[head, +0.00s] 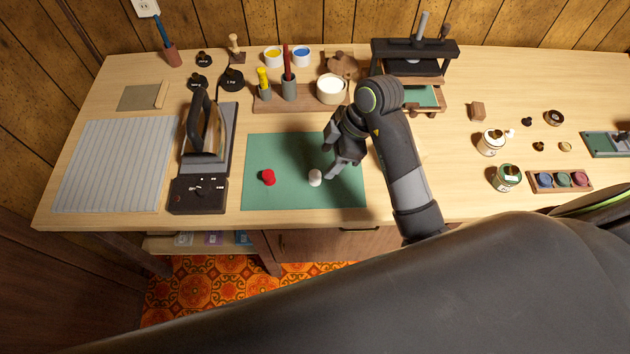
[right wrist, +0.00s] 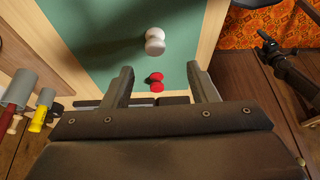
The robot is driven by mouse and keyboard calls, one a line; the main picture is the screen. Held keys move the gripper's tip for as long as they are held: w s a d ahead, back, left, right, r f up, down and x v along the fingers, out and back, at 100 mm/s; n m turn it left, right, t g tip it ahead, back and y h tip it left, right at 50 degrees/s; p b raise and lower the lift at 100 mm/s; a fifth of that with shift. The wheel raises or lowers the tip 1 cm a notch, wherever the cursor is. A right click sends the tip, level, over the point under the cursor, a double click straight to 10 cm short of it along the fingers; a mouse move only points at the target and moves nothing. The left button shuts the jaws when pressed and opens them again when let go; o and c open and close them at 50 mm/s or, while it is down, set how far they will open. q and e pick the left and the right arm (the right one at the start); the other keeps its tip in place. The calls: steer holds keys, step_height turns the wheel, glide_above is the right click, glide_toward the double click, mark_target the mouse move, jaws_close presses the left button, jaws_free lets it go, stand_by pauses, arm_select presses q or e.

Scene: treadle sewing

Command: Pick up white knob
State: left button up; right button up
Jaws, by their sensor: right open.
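My right gripper (head: 334,160) is above the mat, just behind and to the right of the white knob. In the right wrist view the white knob (right wrist: 155,41) lies beyond the two open fingers (right wrist: 163,85), and the red knob (right wrist: 155,82) shows between them. Nothing is between the fingers' grip that I can see. My left gripper is not in view.
An iron (head: 205,128) and a dark control box (head: 198,195) stand left of the mat. A wooden rack (head: 268,97) with brush holders and a white jar (head: 331,89) is behind it. A small press (head: 413,50) stands at the back right. The mat's left half is mostly clear.

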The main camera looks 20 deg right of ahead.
mark_target(315, 173)
steer(key=x, duration=0.4)
steer(key=shift+w+p+x, duration=0.15)
steer(key=shift+w+x, duration=0.05)
steer(key=shift+x, duration=1.05)
steer(key=shift+w+p+x, duration=0.15)
steer(key=shift+x, duration=1.1)
steer(key=shift+r, duration=0.1)
steer(key=c, duration=1)
